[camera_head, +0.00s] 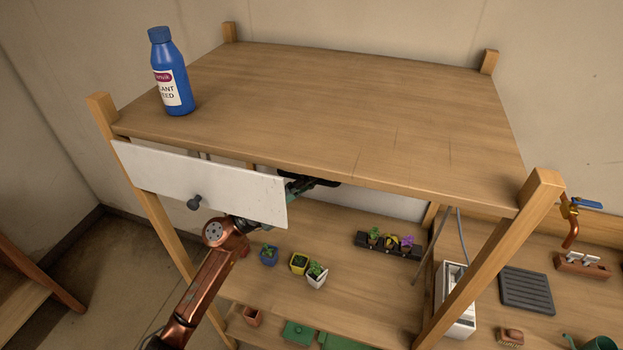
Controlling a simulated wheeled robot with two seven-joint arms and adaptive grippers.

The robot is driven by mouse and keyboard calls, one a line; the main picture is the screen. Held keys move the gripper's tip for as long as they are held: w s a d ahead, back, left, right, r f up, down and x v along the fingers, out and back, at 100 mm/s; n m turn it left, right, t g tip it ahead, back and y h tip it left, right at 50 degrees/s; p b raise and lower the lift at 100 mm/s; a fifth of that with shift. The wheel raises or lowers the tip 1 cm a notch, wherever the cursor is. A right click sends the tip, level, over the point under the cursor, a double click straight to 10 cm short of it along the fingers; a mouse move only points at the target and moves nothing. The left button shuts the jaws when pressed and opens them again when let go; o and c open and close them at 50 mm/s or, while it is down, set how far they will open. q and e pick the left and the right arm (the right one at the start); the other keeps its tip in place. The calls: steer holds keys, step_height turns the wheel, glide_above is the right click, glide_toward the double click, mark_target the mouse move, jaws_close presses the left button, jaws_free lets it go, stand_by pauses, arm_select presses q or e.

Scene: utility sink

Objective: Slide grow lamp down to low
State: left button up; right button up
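A copper-coloured arm comes in from the lower left, and its dark gripper, my left one (301,185), reaches under the wooden top of the shelf unit, behind the white drawer front. A black piece shows beside it, just under the top; I cannot tell whether that is part of the gripper or of the grow lamp. No grow lamp can be clearly made out; the top and drawer front hide much of the space below. The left fingers are too hidden to show open or shut. My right gripper is not in view.
A blue bottle (172,80) stands on the wooden top (330,110). The white drawer front (160,168) has a dark knob. Small potted plants (269,256) and a black tray of plants (365,246) sit on the shelf below. Wooden posts (490,255) stand at the corners.

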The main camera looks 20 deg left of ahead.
arm_select(q)
jaws_close()
stand_by(0.6)
